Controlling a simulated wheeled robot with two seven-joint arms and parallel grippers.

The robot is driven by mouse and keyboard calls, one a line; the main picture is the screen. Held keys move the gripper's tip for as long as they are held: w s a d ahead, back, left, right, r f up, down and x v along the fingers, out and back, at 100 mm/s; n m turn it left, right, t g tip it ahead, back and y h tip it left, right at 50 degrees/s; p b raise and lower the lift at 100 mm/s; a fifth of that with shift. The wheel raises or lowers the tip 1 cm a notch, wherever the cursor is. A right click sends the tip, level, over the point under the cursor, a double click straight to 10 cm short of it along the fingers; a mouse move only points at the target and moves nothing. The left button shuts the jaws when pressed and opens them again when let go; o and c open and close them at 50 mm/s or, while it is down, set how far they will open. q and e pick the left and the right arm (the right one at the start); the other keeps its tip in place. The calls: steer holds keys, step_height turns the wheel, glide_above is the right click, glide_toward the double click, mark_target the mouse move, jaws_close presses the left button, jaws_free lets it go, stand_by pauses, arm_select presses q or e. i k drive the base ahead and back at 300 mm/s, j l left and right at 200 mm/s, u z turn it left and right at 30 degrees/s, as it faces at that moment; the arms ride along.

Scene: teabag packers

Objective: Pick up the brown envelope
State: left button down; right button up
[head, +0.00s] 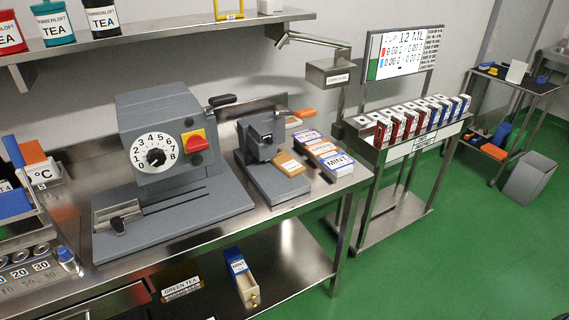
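A small flat brown piece with a pale label, which looks like the brown envelope (289,164), lies on the grey base of the small press (262,150) in the head view. It sits in front of the press's upright block, near the right end of the steel bench. It is too small to make out its label. Neither of my grippers shows in this view.
A large grey dial machine (165,140) stands left of the press. A lever with an orange handle (305,113) rises behind. A rack of red and blue boxes (416,118) stands further right.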

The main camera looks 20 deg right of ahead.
mark_target(292, 168)
steer(key=i+j+z, duration=0.15)
steer(key=j, duration=0.2)
steer(key=i+j+z, duration=0.1)
steer(key=j, duration=0.25)
steer(key=i+j+z, duration=0.15)
steer(key=j, duration=0.2)
steer(key=j+z, duration=0.1)
steer(key=j, duration=0.3)
